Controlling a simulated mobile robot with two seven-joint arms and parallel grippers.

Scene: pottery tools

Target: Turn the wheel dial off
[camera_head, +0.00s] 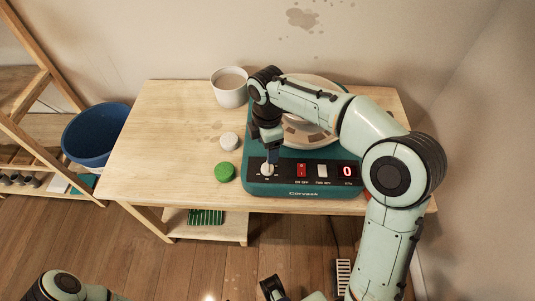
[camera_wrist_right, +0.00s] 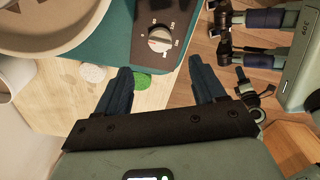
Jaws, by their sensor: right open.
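The teal pottery wheel (camera_head: 256,188) stands on the wooden table. Its white dial (camera_head: 267,170) is at the left of the dark front panel and also shows in the right wrist view (camera_wrist_right: 160,39). My right gripper (camera_head: 271,157) reaches down over the dial, its fingers partly covering it in the head view. In the right wrist view the gripper (camera_wrist_right: 160,68) is open and empty, with the dial beyond the gap between the fingertips. Whether a finger touches the dial cannot be told. My left gripper's fingers are not visible.
The panel also has a red switch (camera_head: 301,170), a white switch (camera_head: 322,171) and a display (camera_head: 347,171) reading 0. Left of the wheel are a green disc (camera_head: 225,172), a pale disc (camera_head: 229,141) and a white pot (camera_head: 230,91). The table's left part is clear.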

